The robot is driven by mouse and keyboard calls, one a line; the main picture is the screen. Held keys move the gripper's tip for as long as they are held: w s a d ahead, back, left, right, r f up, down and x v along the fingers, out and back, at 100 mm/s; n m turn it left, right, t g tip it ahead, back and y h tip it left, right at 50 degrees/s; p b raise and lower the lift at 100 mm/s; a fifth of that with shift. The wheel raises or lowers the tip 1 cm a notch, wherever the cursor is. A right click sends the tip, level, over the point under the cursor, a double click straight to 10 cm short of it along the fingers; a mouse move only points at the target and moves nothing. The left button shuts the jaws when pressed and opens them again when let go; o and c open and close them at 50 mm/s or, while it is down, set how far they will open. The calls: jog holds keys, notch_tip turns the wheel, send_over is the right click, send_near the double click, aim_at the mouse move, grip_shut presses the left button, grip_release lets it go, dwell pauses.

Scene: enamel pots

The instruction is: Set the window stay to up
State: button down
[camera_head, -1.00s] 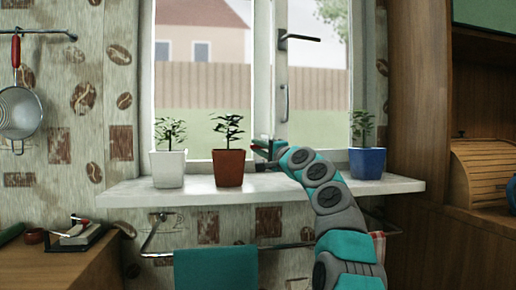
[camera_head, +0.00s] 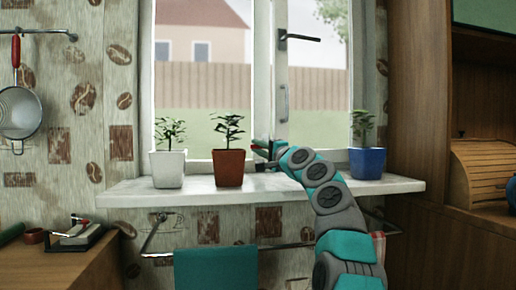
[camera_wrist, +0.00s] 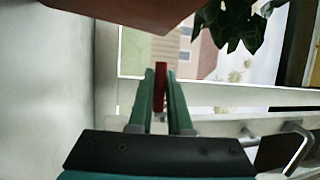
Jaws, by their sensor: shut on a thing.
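The window stay sits low on the window frame, mostly hidden by my gripper in the head view. In the wrist view a red grip (camera_wrist: 160,88), apparently the stay's handle, stands upright in the picture between my two teal fingers. My gripper (camera_wrist: 161,75) is shut on this red grip. In the head view my gripper (camera_head: 262,149) is at the foot of the window, just right of the brown pot. A bent metal piece (camera_wrist: 292,147) shows at the lower right of the wrist view; I cannot tell whether it belongs to the stay.
The brown plant pot (camera_head: 228,168) stands close left of my gripper. A white pot (camera_head: 167,169) stands further left and a blue pot (camera_head: 367,163) to the right, all on the windowsill (camera_head: 120,194). A black window handle (camera_head: 301,39) is higher up. A teal towel (camera_head: 215,268) hangs below.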

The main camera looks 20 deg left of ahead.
jog(key=shift+r+p, duration=0.25)
jog(key=shift+p, duration=0.3)
